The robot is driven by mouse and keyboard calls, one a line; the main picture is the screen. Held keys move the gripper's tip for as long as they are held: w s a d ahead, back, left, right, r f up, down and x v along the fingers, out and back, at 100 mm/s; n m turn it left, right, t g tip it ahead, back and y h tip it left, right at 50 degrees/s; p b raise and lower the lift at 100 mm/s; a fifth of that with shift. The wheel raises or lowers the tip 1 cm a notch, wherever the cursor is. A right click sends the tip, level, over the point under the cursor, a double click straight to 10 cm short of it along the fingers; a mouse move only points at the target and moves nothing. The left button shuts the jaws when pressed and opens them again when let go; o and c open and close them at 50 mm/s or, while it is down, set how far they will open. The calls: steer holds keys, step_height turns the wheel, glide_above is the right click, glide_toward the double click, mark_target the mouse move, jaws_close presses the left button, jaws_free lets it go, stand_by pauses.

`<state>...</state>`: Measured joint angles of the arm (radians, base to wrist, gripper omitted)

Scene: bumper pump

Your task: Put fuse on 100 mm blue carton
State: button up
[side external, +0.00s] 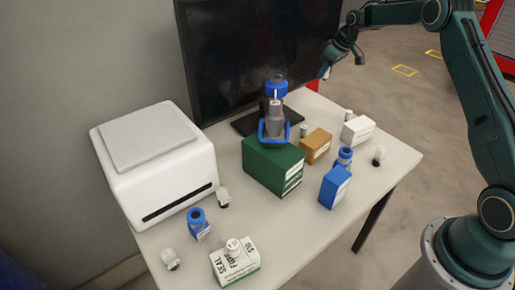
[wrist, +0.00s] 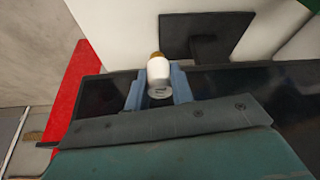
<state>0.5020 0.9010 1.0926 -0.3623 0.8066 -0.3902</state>
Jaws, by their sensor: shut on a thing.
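My gripper (side external: 325,73) is raised at the far right end of the monitor, beyond the table's back edge and away from the cartons. It is shut on a small white fuse (wrist: 158,72), a rounded piece with a tan end, held between the two blue-grey fingers in the wrist view. The fuse shows only as a tiny pale spot in the side view. The blue carton (side external: 334,188) stands on the right part of the table with a white label on one side. Its top looks bare. The gripper is well apart from it.
A blue-ringed part (side external: 343,157) stands close behind the blue carton. A green box (side external: 272,165) bears a blue-and-grey pump (side external: 274,118). The monitor (side external: 258,55) stands behind.

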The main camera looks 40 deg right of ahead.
steer(key=shift+a, duration=0.1)
steer(key=s+a+r+n+g+y, duration=0.25)
steer(key=s+a+r+n, duration=0.45)
steer(key=s+a+n, duration=0.45)
step_height(320, 180, up, 4)
steer(key=n+g, duration=0.3)
steer(key=n, duration=0.4)
glide_above(335, 179)
steer(key=d, duration=0.2)
steer(key=shift+y, duration=0.45)
steer(key=shift+w+f, duration=0.15)
steer(key=shift+f, duration=4.8)
steer(key=shift+w+f, duration=0.1)
steer(key=shift+f, duration=4.8)
steer(key=shift+f, duration=0.15)
steer(key=o, duration=1)
